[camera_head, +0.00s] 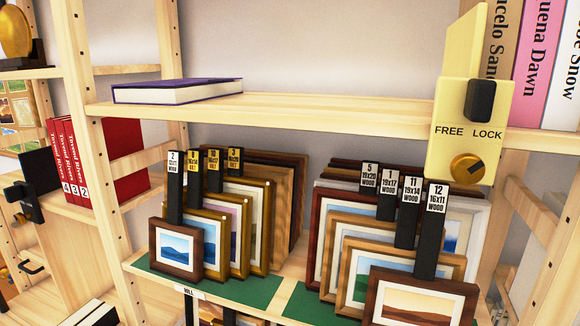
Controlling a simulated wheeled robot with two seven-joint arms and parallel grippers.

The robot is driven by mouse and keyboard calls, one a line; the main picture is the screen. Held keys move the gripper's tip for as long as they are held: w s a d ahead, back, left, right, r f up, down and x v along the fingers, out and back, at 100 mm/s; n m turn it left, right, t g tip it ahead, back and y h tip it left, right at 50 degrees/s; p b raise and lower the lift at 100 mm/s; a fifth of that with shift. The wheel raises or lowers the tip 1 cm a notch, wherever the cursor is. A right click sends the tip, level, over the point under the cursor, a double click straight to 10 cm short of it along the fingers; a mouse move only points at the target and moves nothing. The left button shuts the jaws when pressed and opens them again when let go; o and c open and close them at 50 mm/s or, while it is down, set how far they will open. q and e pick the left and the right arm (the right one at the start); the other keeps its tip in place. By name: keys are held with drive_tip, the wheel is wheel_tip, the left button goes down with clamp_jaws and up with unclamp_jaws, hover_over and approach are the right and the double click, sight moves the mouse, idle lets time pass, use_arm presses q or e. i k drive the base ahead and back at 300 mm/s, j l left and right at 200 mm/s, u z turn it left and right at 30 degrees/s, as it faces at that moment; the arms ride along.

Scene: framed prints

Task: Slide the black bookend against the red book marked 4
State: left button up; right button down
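The black bookend (39,172) stands on the left shelf, at the left of the picture. A black knob or lever part (20,196) sits on its front side. The red book marked 4 (61,160) stands upright just to the right of it, the leftmost of a short row of red books. The bookend's plate is close to this book; I cannot tell from this angle whether they touch. Neither of my grippers is in view.
Red books marked 3 (70,160) and 2 (78,160) stand right of book 4. A shelf upright (91,150) rises beside them. A cream bookend (465,135) with a FREE/LOCK dial is at right. Several framed prints stand on green mats (240,288). A purple book (180,90) lies above.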

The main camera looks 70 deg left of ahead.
sight(39, 166)
drive_tip(key=u, duration=3.85)
